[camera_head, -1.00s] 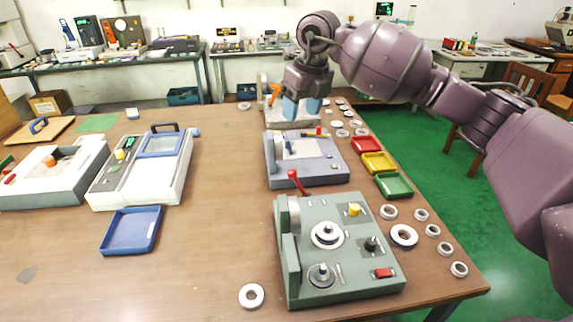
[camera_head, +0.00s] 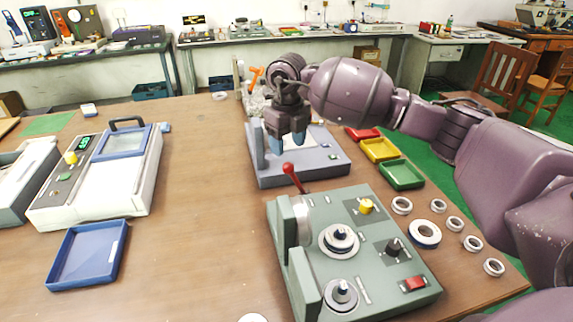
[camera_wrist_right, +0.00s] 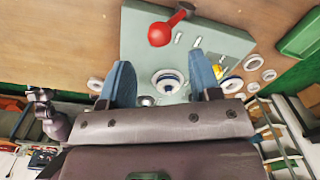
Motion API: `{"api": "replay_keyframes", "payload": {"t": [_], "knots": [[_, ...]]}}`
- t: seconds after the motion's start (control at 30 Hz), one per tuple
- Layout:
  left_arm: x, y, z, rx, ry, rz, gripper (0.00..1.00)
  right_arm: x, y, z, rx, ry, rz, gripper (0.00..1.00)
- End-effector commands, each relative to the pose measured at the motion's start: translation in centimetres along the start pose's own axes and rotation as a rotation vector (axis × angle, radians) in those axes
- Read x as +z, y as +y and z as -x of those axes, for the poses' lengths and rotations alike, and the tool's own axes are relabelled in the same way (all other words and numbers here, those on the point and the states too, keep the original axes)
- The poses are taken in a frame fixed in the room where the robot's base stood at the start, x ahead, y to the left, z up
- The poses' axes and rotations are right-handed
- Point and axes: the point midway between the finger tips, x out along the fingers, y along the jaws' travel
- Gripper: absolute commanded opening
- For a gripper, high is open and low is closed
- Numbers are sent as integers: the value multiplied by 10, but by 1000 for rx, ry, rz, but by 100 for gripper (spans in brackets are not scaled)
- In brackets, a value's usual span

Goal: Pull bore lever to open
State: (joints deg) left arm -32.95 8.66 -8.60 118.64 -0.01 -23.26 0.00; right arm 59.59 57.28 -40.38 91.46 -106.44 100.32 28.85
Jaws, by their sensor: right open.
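The green bore machine (camera_head: 360,250) stands on the right side of the table, with two round fixtures, a yellow knob, a black knob and a red switch on top. Its lever (camera_head: 293,178) has a red ball end and stands up at the machine's far left corner. In the right wrist view the red lever (camera_wrist_right: 170,25) lies ahead of the fingertips, near the top of the picture. My right gripper (camera_head: 287,142) is open and empty, with blue fingers pointing down, beyond the lever and above the grey-blue machine. Its fingers also show in the wrist view (camera_wrist_right: 160,75). My left gripper is out of view.
The grey-blue machine (camera_head: 325,170) stands behind the green one. Red, yellow and green trays (camera_head: 402,175) and several bearing rings (camera_head: 424,233) line the right edge. A white machine (camera_head: 100,180) and blue tray (camera_head: 88,255) stand left. The middle table is clear.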

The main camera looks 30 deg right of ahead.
Motion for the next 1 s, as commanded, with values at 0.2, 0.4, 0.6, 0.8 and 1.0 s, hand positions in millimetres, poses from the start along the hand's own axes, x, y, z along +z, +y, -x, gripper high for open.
{"api": "replay_keyframes", "payload": {"t": [0.2, 0.4, 0.6, 0.8, 1.0], "knots": [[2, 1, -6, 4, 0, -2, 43, -1, 1, -40, 3, 5, 1, 58], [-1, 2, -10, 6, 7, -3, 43, 0, 0, -60, 2, 3, 0, 58], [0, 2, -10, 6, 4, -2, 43, 0, 0, -67, 1, 2, 0, 58], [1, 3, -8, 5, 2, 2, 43, 0, 0, -66, 1, 1, 0, 58], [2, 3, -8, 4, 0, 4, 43, 0, 0, -66, 1, 1, 1, 32]]}}
